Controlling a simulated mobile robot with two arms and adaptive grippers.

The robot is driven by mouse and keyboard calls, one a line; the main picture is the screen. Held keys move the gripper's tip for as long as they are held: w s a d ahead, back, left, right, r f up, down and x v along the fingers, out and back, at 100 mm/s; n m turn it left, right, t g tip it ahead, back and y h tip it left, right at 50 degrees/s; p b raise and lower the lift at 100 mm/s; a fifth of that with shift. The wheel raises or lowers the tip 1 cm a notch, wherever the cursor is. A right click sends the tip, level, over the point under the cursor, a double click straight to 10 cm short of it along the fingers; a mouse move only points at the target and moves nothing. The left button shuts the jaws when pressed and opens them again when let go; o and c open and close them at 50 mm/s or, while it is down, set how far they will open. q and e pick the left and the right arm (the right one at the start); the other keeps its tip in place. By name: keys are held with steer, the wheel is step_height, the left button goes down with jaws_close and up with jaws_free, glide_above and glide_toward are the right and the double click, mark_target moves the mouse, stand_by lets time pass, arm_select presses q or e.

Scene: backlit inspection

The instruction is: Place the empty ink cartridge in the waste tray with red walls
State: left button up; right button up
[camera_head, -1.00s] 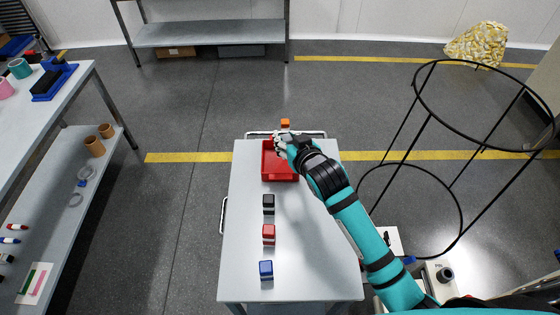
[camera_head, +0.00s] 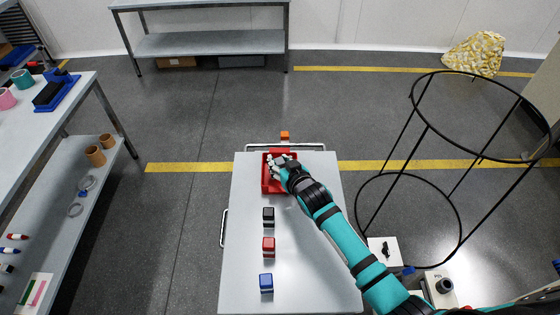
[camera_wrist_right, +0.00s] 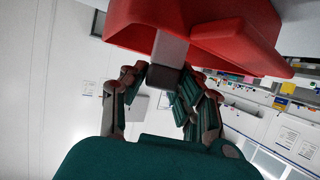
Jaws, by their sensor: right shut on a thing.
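The red-walled waste tray (camera_head: 267,187) sits at the far end of the grey table; it also shows large in the right wrist view (camera_wrist_right: 228,45). My right gripper (camera_head: 277,162) is over the tray, hiding part of its inside. In the wrist view the right gripper (camera_wrist_right: 160,80) is shut on a small grey block (camera_wrist_right: 170,48), apparently the empty ink cartridge. The block overlaps the tray's wall in that view; I cannot tell whether they touch. In the head view the block is hardly distinguishable from the fingers. My left gripper is not in view.
A black block (camera_head: 268,214), a red block (camera_head: 268,245) and a blue block (camera_head: 266,282) stand in a row on the table (camera_head: 310,270). A black wire frame (camera_head: 460,205) stands to the right. A shelved bench (camera_head: 60,200) is on the left.

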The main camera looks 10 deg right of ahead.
steer(key=o, duration=0.9)
steer(key=shift+f, duration=0.1)
steer(key=b+v, duration=0.1)
steer(key=v, duration=1.1)
